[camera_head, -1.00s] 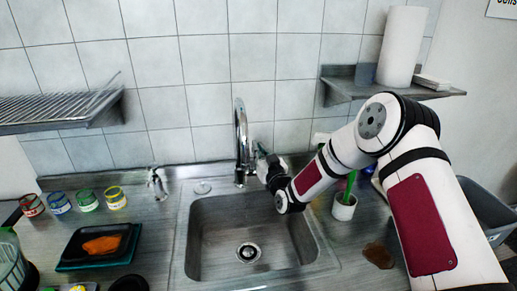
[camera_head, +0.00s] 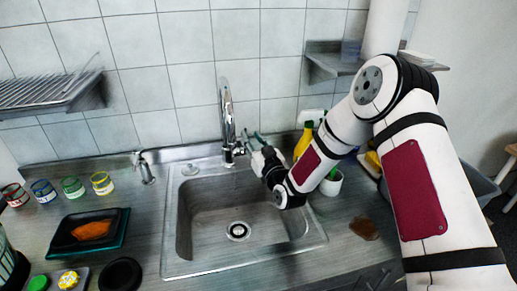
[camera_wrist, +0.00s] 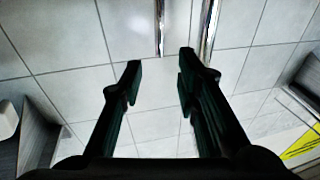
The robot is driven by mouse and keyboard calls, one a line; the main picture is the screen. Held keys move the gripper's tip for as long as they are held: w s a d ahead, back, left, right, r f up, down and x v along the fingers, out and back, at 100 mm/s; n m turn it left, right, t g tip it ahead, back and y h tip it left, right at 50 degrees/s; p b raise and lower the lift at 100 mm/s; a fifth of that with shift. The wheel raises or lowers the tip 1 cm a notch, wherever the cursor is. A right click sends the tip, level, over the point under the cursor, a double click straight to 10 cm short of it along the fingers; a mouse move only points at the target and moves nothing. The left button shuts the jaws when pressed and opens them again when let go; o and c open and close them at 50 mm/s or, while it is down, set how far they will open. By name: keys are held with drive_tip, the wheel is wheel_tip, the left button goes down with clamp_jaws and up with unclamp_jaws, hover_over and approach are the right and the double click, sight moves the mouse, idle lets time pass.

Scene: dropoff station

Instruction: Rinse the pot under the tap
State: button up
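The tap (camera_head: 228,120) is a tall chrome spout at the back edge of the steel sink (camera_head: 205,215). My gripper (camera_head: 254,138) is just right of the tap, near its base, above the sink's back rim. In the wrist view, my gripper (camera_wrist: 158,66) is open with nothing between its fingers. Two shiny upright bars show beyond the fingertips there; the right one looks like the tap (camera_wrist: 208,25). No pot can be clearly made out. The sink basin is empty, and no water stream shows.
A black tray with an orange piece (camera_head: 93,230) and several small tins (camera_head: 72,187) are left of the sink. A dark round item (camera_head: 122,274) lies in front. A yellow bottle (camera_head: 302,143) and white cup (camera_head: 331,183) stand right. Shelves (camera_head: 330,62) hang on the wall.

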drive_tip(key=v, duration=0.5)
drive_tip(key=shift+s+d, duration=0.2)
drive_tip(key=shift+s, duration=0.2)
